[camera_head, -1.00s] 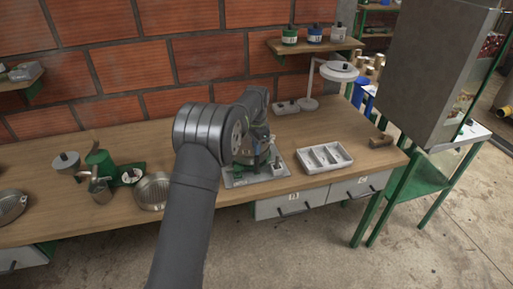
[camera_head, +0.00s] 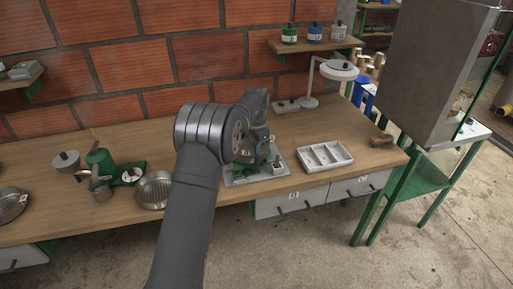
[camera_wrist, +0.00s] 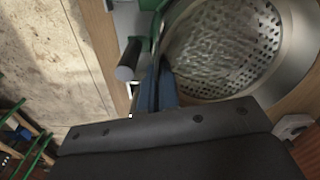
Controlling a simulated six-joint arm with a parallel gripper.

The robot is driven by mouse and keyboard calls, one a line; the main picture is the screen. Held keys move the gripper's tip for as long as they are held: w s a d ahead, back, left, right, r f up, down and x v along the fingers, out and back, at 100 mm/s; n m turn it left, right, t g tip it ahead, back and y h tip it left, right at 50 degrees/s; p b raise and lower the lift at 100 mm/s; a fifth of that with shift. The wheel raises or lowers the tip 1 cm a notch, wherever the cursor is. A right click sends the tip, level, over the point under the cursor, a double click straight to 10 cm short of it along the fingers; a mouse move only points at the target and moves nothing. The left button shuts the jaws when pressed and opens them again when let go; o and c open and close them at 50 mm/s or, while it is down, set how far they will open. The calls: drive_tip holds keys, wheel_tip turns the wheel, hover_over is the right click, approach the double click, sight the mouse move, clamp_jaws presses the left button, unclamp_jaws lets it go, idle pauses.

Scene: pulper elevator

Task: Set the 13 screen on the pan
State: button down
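In the wrist view a round metal dish with a perforated bottom (camera_wrist: 225,45) fills the upper right; I cannot read a number on it. My gripper (camera_wrist: 160,85) shows as blue fingers close together beside its left rim. I cannot tell whether they touch or pinch it. In the head view my gripper is at the grey mat (camera_head: 236,180), mostly hidden by my arm. A shallow round metal dish (camera_head: 153,190) lies on the bench left of my arm, and another (camera_head: 10,204) lies at the far left edge. I cannot tell which is the pan.
A white compartment tray (camera_head: 325,157) stands right of the mat. A green device with a metal cup (camera_head: 101,188) stands on the left. A lamp (camera_head: 338,70) stands at the back, below a shelf of jars (camera_head: 314,34). A large grey box (camera_head: 432,70) hangs at right.

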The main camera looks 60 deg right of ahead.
drive_tip(key=c, duration=1.6)
unclamp_jaws()
wheel_tip(320, 180, up, 17)
drive_tip(key=shift+r, duration=0.2)
drive_tip(key=shift+f, duration=0.15)
